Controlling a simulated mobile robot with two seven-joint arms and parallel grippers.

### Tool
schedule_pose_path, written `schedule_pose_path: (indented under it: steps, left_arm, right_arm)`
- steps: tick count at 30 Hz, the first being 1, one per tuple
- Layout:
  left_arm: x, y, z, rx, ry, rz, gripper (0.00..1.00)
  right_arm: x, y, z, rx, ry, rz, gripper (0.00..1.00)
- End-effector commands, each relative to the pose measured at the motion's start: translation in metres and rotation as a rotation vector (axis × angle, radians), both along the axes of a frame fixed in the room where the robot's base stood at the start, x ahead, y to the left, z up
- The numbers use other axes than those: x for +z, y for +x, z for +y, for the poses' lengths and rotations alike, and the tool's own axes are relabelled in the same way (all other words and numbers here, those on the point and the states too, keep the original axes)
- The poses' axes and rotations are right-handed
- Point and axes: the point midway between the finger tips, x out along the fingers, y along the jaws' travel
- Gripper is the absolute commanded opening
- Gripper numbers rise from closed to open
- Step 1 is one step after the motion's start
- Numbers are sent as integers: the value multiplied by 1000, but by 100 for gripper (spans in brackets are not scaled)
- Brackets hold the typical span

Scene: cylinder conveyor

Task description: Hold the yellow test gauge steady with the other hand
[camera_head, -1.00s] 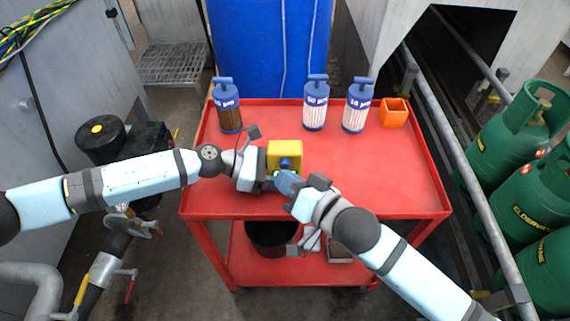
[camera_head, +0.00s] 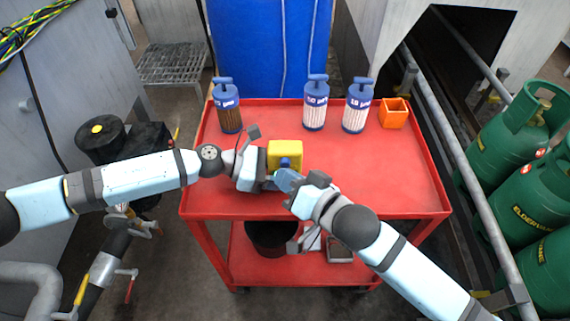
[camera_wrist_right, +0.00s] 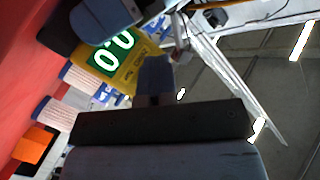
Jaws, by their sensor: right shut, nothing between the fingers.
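The yellow test gauge (camera_head: 285,152) is upright above the front middle of the red cart top, with a blue part on its near side. In the right wrist view its green display (camera_wrist_right: 113,50) reads 0.0. My left gripper (camera_head: 270,182) is at the gauge's lower left. Its fingers are mostly hidden, so I cannot tell whether it grips the gauge. My right gripper (camera_head: 287,181) is shut and empty, just in front of the gauge's near side. I cannot tell whether it touches the gauge. A blue finger of it shows in the right wrist view (camera_wrist_right: 155,75).
Three blue-capped clear tubes stand at the cart's back: one brown-filled (camera_head: 229,115), two pale (camera_head: 315,110) (camera_head: 356,113). An orange open box (camera_head: 394,113) stands right of them. The red cart top (camera_head: 390,180) is clear at right. Green gas cylinders (camera_head: 515,130) stand beyond a rail.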

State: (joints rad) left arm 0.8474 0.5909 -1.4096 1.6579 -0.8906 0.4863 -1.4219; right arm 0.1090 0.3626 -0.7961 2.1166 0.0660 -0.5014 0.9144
Motion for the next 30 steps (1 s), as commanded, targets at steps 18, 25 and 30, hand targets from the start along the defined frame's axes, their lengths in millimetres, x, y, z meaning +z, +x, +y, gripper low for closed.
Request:
schedule_pose_path:
  steps: [18, 25, 30]
  left_arm:
    - [0, 0, 0, -1, 0, 0, 16]
    - [0, 0, 0, -1, 0, 0, 16]
    - [0, 0, 0, -1, 0, 0, 16]
  right_arm:
    - [0, -15, 0, 0, 0, 0, 0]
    - [-1, -35, 0, 0, 1, 2, 0]
    - [0, -52, 0, 0, 2, 3, 0]
